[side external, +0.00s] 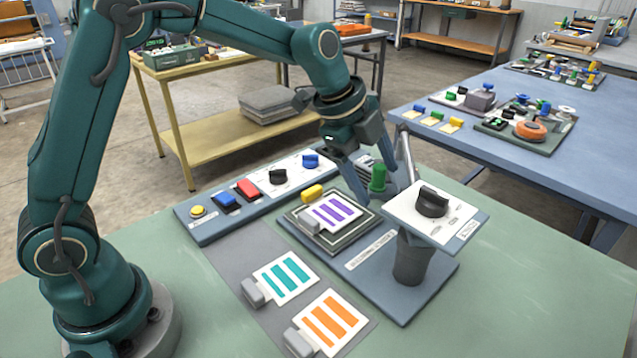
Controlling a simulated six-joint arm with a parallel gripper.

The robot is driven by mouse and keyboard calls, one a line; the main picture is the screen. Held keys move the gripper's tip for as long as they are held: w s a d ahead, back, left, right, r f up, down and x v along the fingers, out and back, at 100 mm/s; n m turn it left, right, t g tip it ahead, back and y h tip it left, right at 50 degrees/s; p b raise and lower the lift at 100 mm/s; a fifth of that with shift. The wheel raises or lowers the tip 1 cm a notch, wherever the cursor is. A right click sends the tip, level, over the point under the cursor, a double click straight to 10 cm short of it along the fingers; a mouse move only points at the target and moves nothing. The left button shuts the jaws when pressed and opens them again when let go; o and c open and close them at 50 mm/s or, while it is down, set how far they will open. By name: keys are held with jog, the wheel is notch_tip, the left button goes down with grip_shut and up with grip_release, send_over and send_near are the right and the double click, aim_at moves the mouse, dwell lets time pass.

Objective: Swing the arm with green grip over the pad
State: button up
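The green grip (378,178) stands upright beside the pad's far right corner, close to a slanted silver bar (405,155). My gripper (377,186) points down at it, its fingers spread with the grip between them or just in front. A gap or contact at the fingertips is hard to make out, and the far finger is partly hidden. The dark square pad (333,242) carries a white card with purple stripes (334,211). A grey clip holds the card's left edge, and a yellow block (312,194) sits at the pad's back edge.
A pedestal with a black knob (432,201) stands right of the pad. A control strip (207,235) with buttons and knobs runs behind left. Cards with teal (286,277) and orange stripes (332,322) lie in front. The green bench is clear at front right.

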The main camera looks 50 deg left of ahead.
jog(key=shift+s+a, duration=0.1)
jog(key=shift+s, duration=0.5)
jog(key=shift+s, duration=0.7)
jog(key=shift+s+d, duration=0.2)
jog(key=shift+s, duration=0.4)
